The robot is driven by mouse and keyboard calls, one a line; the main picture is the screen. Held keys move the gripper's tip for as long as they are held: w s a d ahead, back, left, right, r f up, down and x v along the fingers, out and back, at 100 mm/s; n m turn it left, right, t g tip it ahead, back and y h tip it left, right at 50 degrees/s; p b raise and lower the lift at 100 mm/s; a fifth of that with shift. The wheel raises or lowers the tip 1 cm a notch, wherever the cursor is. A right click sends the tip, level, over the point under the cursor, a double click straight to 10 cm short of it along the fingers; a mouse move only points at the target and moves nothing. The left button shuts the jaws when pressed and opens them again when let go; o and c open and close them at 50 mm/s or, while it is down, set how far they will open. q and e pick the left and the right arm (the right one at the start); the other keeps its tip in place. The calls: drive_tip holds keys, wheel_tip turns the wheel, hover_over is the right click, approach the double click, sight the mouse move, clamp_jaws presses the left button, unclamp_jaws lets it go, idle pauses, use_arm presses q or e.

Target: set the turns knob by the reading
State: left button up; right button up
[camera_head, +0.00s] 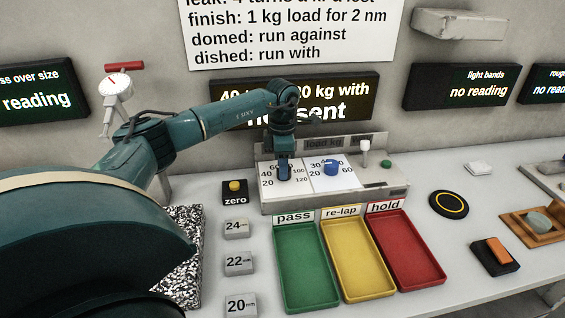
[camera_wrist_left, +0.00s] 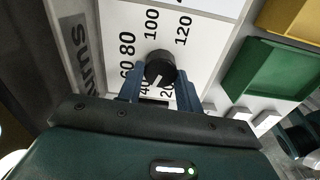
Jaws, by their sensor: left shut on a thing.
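The black turns knob (camera_wrist_left: 160,68) sits on a white dial (camera_wrist_left: 125,22) marked from 20 to 120 in the left wrist view. Its pale pointer mark faces the 40 and 20 side; the exact setting is hard to tell. My left gripper (camera_wrist_left: 160,92) is shut on this knob, one finger on each side. In the head view my left gripper (camera_head: 284,176) covers the knob on the panel's left dial. A display (camera_head: 345,103) behind my arm shows amber and white text, partly hidden, ending in "sent". My right gripper is not in view.
A blue knob (camera_head: 331,168) on the load dial, a white-topped lever (camera_head: 364,150) and a green button (camera_head: 385,163) are to the right. Green (camera_head: 306,291), yellow (camera_head: 368,289) and red (camera_head: 419,279) trays stand in front. The zero button (camera_head: 235,187) and number blocks are left.

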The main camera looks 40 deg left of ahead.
use_arm(q)
drive_tip(key=m, duration=0.6)
drive_tip(key=shift+w+m, duration=0.15)
drive_tip(key=shift+m, duration=0.15)
drive_tip(key=m, duration=0.3)
drive_tip(key=shift+m, duration=0.3)
drive_tip(key=m, duration=0.3)
drive_tip(key=shift+w+m, duration=0.1)
drive_tip(key=shift+m, duration=0.2)
drive_tip(key=m, duration=0.7)
drive_tip(key=shift+w, duration=0.1)
drive_tip(key=m, duration=0.6)
drive_tip(key=shift+d+m+b, duration=0.15)
drive_tip(key=shift+m+b, duration=0.2)
drive_tip(key=shift+m, duration=0.05)
drive_tip(key=o, duration=1)
